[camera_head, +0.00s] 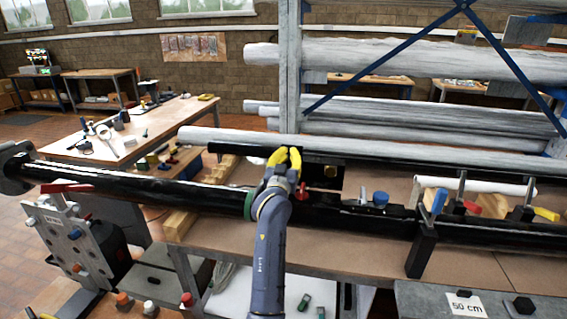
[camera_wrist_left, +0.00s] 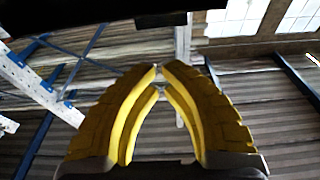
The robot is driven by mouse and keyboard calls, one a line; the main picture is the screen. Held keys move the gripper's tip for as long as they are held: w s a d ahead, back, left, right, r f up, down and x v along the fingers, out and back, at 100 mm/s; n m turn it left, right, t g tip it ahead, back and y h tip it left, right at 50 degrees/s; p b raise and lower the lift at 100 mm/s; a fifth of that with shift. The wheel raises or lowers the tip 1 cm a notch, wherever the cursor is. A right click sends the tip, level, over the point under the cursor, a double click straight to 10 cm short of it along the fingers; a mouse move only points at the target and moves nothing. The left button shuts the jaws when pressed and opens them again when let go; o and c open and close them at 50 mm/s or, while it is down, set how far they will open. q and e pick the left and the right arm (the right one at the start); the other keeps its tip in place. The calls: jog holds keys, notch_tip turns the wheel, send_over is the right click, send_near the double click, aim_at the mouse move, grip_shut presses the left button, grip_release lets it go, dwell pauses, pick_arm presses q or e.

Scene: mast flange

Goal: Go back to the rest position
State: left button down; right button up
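My left gripper (camera_head: 284,156) has yellow fingers and is near the middle of the head view, in front of or over the long black mast (camera_head: 140,192). In the left wrist view its fingertips (camera_wrist_left: 160,68) come together at the top, with nothing held between them. The mast runs across the bench, with a green ring (camera_head: 249,204) just left of my gripper and a dark round flange (camera_head: 14,168) at its far left end. My right gripper is not in view.
A blue-capped part (camera_head: 380,198) and clamps with upright posts (camera_head: 460,190) stand right of my gripper. Grey pipes (camera_head: 420,60) lie on a rack behind. A grey machine with a red lever (camera_head: 65,188) stands at the left. A tool table (camera_head: 130,130) is behind.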

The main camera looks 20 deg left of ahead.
pick_arm(q)
jog(key=r+v, duration=0.1)
jog(key=v, duration=0.5)
jog(key=s+f+m+g+h, duration=0.1)
jog(key=s+f+m+g, duration=0.2)
jog(key=s+f, duration=0.7)
jog(key=s+f+m+g, duration=0.3)
jog(key=s+f, duration=0.4)
jog(key=f, duration=0.7)
jog(key=s+f+m+g+y, duration=0.1)
jog(key=s+f+m+g, duration=0.3)
jog(key=s, duration=0.8)
jog(key=s+f+g, duration=0.3)
jog(key=s+f, duration=0.4)
jog(key=s, duration=0.5)
jog(key=s+d+f+g+h, duration=0.1)
jog(key=s+d+f+h, duration=0.15)
jog(key=f, duration=1.35)
jog(key=s+d+f+g+h, duration=0.1)
jog(key=d+f, duration=0.2)
jog(key=f, duration=1.3)
jog(key=s+f+n+g+h, duration=0.1)
jog(key=s+f+n+g, duration=0.2)
jog(key=s+f, duration=1.6)
jog(key=shift+s+f+n, duration=0.3)
jog(key=shift+s+f, duration=0.05)
jog(key=shift+s, duration=0.9)
